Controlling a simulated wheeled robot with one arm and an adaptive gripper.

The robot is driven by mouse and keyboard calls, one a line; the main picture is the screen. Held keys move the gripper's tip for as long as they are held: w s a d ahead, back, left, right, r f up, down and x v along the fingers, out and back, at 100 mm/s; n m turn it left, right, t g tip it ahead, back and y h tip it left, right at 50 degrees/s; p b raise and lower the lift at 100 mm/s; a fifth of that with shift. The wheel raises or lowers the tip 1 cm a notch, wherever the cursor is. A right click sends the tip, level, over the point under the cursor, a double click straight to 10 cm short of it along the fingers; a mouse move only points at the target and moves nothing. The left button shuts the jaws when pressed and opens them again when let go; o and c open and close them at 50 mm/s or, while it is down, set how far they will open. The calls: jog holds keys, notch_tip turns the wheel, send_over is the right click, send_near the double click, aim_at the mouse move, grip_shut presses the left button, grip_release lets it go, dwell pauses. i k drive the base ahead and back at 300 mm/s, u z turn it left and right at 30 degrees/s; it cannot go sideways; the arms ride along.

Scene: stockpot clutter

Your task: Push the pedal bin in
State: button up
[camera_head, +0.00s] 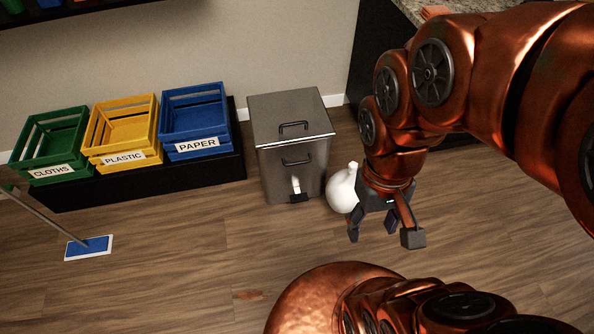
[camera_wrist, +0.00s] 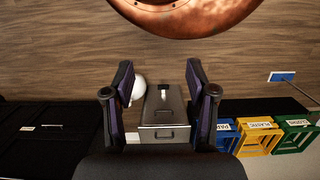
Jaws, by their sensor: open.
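The pedal bin (camera_head: 292,150) is a grey metal box with a lid handle, a front handle and a dark pedal (camera_head: 299,198) low on its front. It stands on the wood floor near the wall, its lid shut. In the wrist view the bin (camera_wrist: 163,112) shows between the two fingers, further off. My gripper (camera_head: 383,233) is open and empty, in front of and to the right of the bin in the head view, apart from it. It also shows in the wrist view (camera_wrist: 160,85).
A white rounded object (camera_head: 342,190) sits on the floor right of the bin, partly behind my gripper. Green, yellow and blue crates (camera_head: 195,122) stand on a black base at left. A blue mop (camera_head: 88,247) lies front left. A dark cabinet (camera_head: 375,45) stands at right.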

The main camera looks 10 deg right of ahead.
aim_at(291, 154)
jog(key=u, duration=1.05)
jog(key=k, duration=0.4)
jog(key=z, duration=0.3)
